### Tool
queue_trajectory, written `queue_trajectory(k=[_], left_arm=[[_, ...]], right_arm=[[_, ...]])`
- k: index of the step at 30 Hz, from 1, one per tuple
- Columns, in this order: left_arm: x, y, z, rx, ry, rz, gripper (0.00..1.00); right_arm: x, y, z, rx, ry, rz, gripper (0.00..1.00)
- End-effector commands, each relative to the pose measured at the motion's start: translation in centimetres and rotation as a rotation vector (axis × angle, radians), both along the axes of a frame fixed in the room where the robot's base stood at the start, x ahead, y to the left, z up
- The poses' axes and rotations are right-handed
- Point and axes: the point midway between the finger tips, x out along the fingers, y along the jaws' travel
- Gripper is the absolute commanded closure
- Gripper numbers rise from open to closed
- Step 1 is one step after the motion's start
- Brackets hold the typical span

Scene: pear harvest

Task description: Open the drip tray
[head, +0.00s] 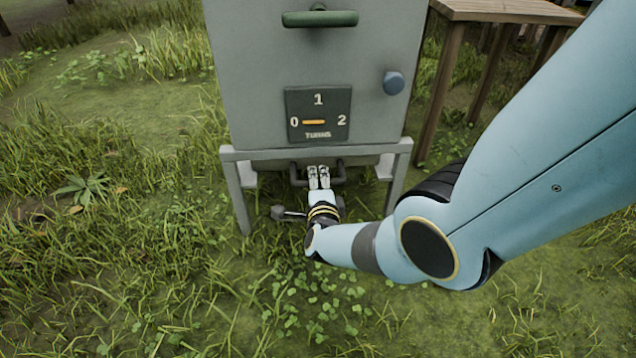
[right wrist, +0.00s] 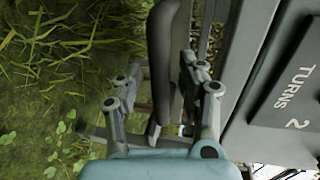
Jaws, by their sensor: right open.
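The dark handle (head: 337,181) of the drip tray shows low under the grey machine, between its front legs. The tray (head: 262,164) itself is mostly hidden by the machine's lower frame and my arm, and looks pushed in. My right gripper (head: 318,172) is at this handle, with its fingers pointing at the machine. In the right wrist view, my right gripper (right wrist: 160,68) is open, with the handle bar (right wrist: 163,50) running between its two fingers. I cannot tell whether a finger touches the bar. My left gripper is out of view.
A wooden table (head: 500,10) stands at the right. Open grass lies in front and left.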

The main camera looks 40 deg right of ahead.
Motion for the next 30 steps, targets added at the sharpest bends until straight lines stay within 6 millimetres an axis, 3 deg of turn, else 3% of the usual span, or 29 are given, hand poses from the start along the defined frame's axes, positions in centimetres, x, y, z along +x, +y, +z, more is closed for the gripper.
queue_trajectory(k=[3, 12, 30], left_arm=[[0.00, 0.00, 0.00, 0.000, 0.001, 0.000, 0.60], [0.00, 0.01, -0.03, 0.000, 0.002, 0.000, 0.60], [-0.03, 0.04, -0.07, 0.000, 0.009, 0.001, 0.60]], right_arm=[[0.00, -0.01, 0.03, -0.001, -0.001, 0.000, 0.62], [-0.01, -0.01, 0.02, -0.001, -0.001, 0.000, 1.00], [-0.34, 0.22, 0.08, -0.001, -0.001, 0.000, 1.00]])
